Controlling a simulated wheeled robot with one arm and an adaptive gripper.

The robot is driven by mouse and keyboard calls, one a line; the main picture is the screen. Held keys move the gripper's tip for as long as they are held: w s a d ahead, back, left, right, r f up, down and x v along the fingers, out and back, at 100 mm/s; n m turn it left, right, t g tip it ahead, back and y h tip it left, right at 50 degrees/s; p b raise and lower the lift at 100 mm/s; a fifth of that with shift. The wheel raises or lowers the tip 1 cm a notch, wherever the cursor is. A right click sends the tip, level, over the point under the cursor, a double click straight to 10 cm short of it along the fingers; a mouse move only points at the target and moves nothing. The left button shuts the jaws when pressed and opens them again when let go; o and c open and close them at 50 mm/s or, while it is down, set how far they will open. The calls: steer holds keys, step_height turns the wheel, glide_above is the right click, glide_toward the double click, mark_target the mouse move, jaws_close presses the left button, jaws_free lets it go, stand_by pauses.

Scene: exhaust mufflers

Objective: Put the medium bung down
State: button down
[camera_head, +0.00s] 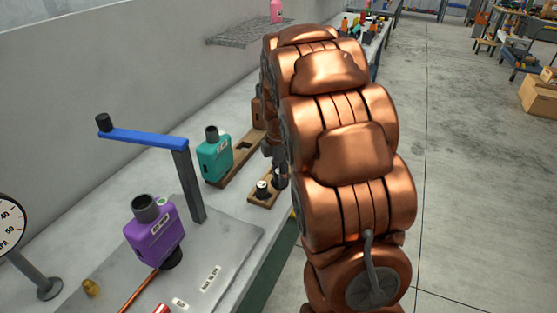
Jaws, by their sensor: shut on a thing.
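My gripper (277,160) shows only in part, at the left edge of my copper-coloured arm, which hides much of it. It is shut on a small dark bung (280,179), which I take to be the medium bung. The bung is over or at the right part of a small wooden rack (257,202); I cannot tell if it touches the rack. Another bung (262,189), dark with a pale top, stands in the rack to the left.
A teal muffler (214,158) stands by a longer wooden holder (233,168). A purple muffler (153,232) is on a grey plate (225,240) beside a post with a blue arm (150,138). A gauge (10,222) stands at far left. Bench space shows between the racks and plate.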

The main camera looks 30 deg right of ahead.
steer(key=shift+w+d+f+p, duration=0.2)
steer(key=shift+w+d+p, duration=0.35)
steer(key=shift+w+d, duration=0.75)
steer(key=shift+w+d+f+p, duration=0.15)
steer(key=shift+w+d+p, duration=0.45)
steer(key=shift+w, duration=1.2)
steer(key=shift+w+d+f+p, duration=0.2)
steer(key=shift+w+d+p, duration=0.25)
steer(key=shift+w+d, duration=0.85)
steer(key=f, duration=0.1)
steer(key=f+p, duration=0.1)
steer(key=f, duration=0.1)
steer(key=shift+w+a+f+p, duration=0.15)
steer(key=shift+w+a+p, duration=0.1)
steer(key=shift+p, duration=0.15)
steer(key=shift+f, duration=0.1)
steer(key=shift+f+b, duration=0.45)
steer(key=shift+b, duration=0.05)
steer(key=c, duration=0.8)
jaws_free()
steer(key=shift+r, duration=0.1)
steer(key=shift+r+p, duration=0.45)
steer(key=shift+r, duration=0.1)
step_height(320, 180, up, 12)
steer(key=b, duration=0.4)
steer(key=shift+f, duration=0.2)
